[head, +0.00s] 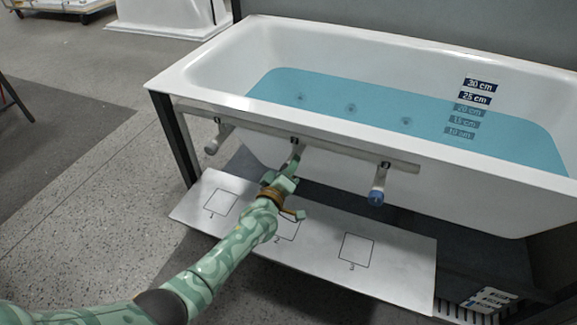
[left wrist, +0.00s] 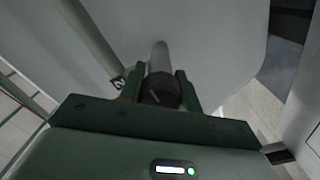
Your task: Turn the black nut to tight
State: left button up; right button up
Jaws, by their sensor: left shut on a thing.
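The black nut (left wrist: 160,90) shows in the left wrist view between the two green fingers of my left gripper (left wrist: 159,88), at the end of a pale pipe (left wrist: 160,57). A light line marks its face. In the head view my left gripper (head: 292,165) reaches to the middle of the three fittings under the tub rim and is shut on the nut, which it hides there. My right gripper is not in view.
The white bathtub (head: 320,118) holds blue water. A rail (head: 345,149) below its rim carries a left pipe (head: 218,139) and a right one with a blue nut (head: 376,197). A white board (head: 395,262) with numbered squares lies below. Floor at the left is clear.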

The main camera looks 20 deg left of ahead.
pick_arm(q)
jog(key=shift+s+f+m, duration=0.1)
jog(key=shift+f+m, duration=0.1)
jog(key=shift+m, duration=0.1)
jog(key=o, duration=1)
jog(key=shift+r, duration=0.1)
jog(key=shift+c, duration=0.2)
jog(key=shift+s+r+p, duration=0.15)
jog(key=shift+s+p, duration=0.1)
jog(key=shift+p, duration=0.05)
jog(key=s+p, duration=0.6)
jog(key=s, duration=0.9)
jog(key=shift+s+a, duration=0.25)
jog(key=shift+s, duration=0.15)
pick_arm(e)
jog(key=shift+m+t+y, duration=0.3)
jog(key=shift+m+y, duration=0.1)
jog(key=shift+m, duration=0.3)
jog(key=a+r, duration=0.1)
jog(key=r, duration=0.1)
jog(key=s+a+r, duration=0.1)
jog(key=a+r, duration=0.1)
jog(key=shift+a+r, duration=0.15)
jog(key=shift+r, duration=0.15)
